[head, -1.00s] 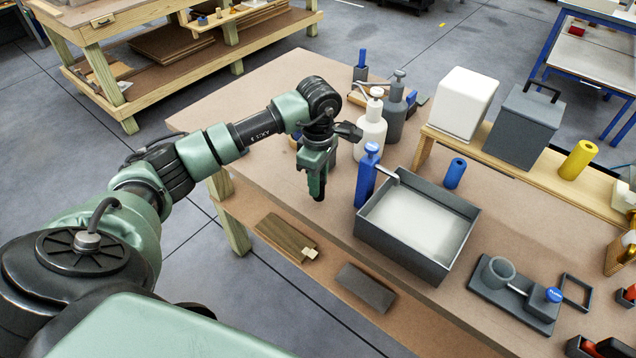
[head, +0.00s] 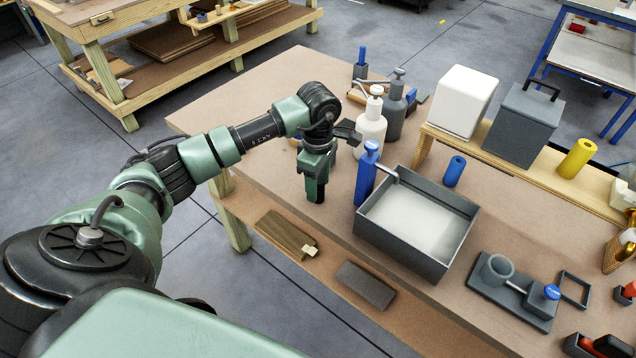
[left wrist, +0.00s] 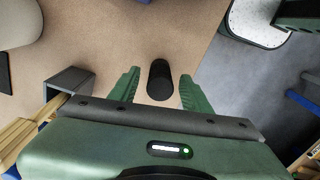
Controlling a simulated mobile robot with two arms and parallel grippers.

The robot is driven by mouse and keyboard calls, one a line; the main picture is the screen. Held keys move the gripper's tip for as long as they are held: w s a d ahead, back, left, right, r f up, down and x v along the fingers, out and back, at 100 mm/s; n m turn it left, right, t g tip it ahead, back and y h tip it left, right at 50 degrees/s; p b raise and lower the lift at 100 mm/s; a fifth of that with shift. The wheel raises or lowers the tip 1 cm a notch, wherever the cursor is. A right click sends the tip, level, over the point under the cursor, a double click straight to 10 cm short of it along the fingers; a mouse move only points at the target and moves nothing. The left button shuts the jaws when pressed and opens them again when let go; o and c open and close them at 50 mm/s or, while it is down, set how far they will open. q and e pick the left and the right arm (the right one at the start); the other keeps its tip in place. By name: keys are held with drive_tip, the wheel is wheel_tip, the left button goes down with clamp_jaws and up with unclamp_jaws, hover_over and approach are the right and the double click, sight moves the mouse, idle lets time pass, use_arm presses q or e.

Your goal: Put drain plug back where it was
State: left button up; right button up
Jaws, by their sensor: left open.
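A short black cylinder, which I take for the drain plug (left wrist: 160,80), stands out against the tan tabletop in the left wrist view. It lies between the two green fingers of my left gripper (left wrist: 159,86), with a gap on each side. The gripper is open. In the head view, my left gripper (head: 315,191) points down over the table near its front left edge, left of the blue pump bottle (head: 366,176); the plug is hidden there by the fingers. I cannot tell whether the plug touches the table. My right gripper is not in view.
A grey tray (head: 372,239) with a pale white inside stands right of the blue bottle. White (head: 371,127) and grey (head: 394,108) bottles stand behind. A wooden shelf (head: 535,172) holds boxes. The tabletop (head: 262,122) left of my gripper is clear.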

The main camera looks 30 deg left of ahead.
use_arm(q)
wheel_tip(320, 180, up, 11)
drive_tip(key=b, duration=0.3)
drive_tip(key=shift+r, duration=0.5)
